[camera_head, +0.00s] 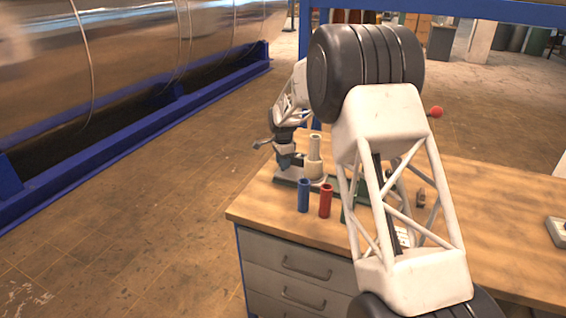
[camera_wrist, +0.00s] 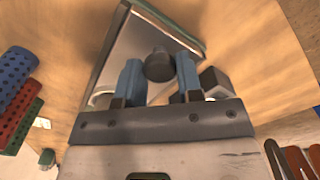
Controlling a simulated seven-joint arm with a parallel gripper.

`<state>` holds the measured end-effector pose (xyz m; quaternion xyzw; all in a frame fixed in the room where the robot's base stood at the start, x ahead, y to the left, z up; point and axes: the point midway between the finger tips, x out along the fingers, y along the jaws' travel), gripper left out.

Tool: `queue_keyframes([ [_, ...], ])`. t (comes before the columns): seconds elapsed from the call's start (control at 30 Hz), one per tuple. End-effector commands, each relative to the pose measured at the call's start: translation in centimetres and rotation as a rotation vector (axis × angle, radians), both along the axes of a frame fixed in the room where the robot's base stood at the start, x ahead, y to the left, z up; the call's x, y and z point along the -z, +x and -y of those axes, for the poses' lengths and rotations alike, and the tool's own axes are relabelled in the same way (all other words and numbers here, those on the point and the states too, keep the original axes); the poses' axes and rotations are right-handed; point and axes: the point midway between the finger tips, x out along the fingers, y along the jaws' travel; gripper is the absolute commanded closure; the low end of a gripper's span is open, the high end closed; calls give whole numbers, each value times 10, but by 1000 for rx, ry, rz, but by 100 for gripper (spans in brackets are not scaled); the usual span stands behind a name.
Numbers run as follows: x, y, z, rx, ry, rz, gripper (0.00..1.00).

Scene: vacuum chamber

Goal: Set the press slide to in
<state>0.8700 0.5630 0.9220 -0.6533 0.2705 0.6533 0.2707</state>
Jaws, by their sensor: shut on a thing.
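In the wrist view the blue fingers of my gripper (camera_wrist: 158,78) are shut on a dark round knob (camera_wrist: 158,62), one finger on each side. The knob stands in front of a grey plate with a green edge (camera_wrist: 172,18). I cannot tell how far in or out the slide is, and my fingers hide part of it.
Blue (camera_head: 303,196) and red (camera_head: 325,202) tubes stand in front of the press; a green one (camera_head: 346,208) is partly behind my arm. A red ball (camera_head: 436,112) shows behind my arm. The wooden bench top (camera_head: 500,205) is mostly clear on the right.

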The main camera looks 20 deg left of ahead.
Motion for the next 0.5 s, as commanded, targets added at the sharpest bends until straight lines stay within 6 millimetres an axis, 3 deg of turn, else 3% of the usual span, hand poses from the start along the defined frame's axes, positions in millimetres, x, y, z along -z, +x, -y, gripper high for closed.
queue_keyframes([
  [0.27,0,0,2,0,0,0,100],
  [0.5,0,0,17,2,-1,-1,100],
])
